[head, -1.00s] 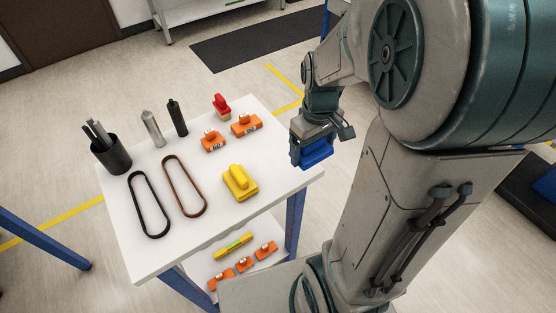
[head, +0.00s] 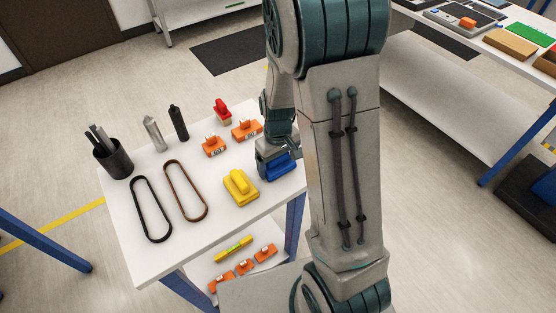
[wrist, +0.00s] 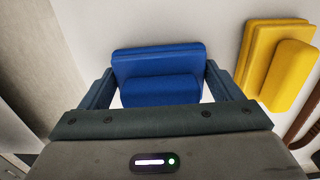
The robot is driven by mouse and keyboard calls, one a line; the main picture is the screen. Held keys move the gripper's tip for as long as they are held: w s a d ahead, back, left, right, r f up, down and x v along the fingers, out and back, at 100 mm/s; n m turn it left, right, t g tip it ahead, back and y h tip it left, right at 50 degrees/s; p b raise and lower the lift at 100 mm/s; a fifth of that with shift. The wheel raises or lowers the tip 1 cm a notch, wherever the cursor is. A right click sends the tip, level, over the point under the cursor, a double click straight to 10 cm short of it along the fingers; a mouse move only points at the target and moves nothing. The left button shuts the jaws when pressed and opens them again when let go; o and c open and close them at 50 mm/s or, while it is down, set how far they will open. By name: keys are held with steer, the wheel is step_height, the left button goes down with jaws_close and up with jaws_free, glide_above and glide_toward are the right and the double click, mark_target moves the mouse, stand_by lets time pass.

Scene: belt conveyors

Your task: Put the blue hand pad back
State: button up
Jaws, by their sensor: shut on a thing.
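The blue hand pad (head: 280,167) is at the right end of the white table (head: 230,218), beside the yellow pad. My gripper (head: 268,160) is above it and shut on it. In the wrist view the blue pad (wrist: 160,75) shows its raised grip between my two fingers, with white tabletop close behind it. I cannot tell for sure whether its base touches the table. The front of my gripper is partly hidden in the head view by my own arm.
A yellow pad (head: 240,187) lies just left of the blue one; it also shows in the wrist view (wrist: 277,63).

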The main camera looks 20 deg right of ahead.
steer(key=shift+f, duration=0.2)
steer(key=o, duration=0.8)
step_height(320, 180, up, 12)
steer(key=shift+f, duration=0.25)
steer(key=shift+s+r, duration=0.2)
steer(key=shift+r, duration=0.4)
steer(key=s+r+m+t, duration=0.1)
steer(key=s+r, duration=0.2)
steer(key=s, duration=0.4)
steer(key=s+r+m+t, duration=0.2)
steer(key=s+r, duration=0.1)
steer(key=s, duration=0.4)
steer(key=shift+r+m, duration=0.25)
steer(key=shift+m, duration=0.05)
